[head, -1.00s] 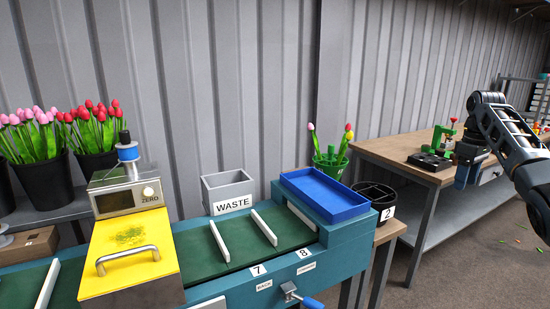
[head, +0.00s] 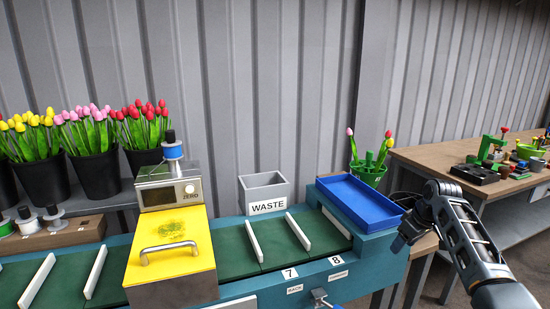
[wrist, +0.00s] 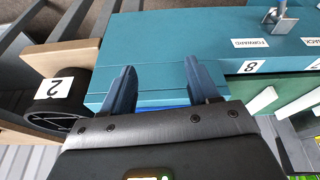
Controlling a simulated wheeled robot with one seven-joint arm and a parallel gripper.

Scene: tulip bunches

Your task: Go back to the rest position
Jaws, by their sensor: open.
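My gripper (wrist: 160,85) shows in the wrist view with its two blue fingers apart and nothing between them. It is over the end of the teal conveyor (wrist: 200,35), near the blue tray, of which only a small strip shows between the fingers. In the head view my arm reaches in from the lower right, and my gripper (head: 398,243) hangs just right of the blue tray (head: 372,218). The fingertips are small in that view. The blue tray looks empty.
A yellow-lidded box (head: 172,262) and a grey WASTE bin (head: 265,190) stand along the conveyor. Black bin 2 (wrist: 58,98) is beside the conveyor end. A green pot (head: 368,175) with a few tulips stands behind the tray. A wooden workbench (head: 435,158) holds tools at right.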

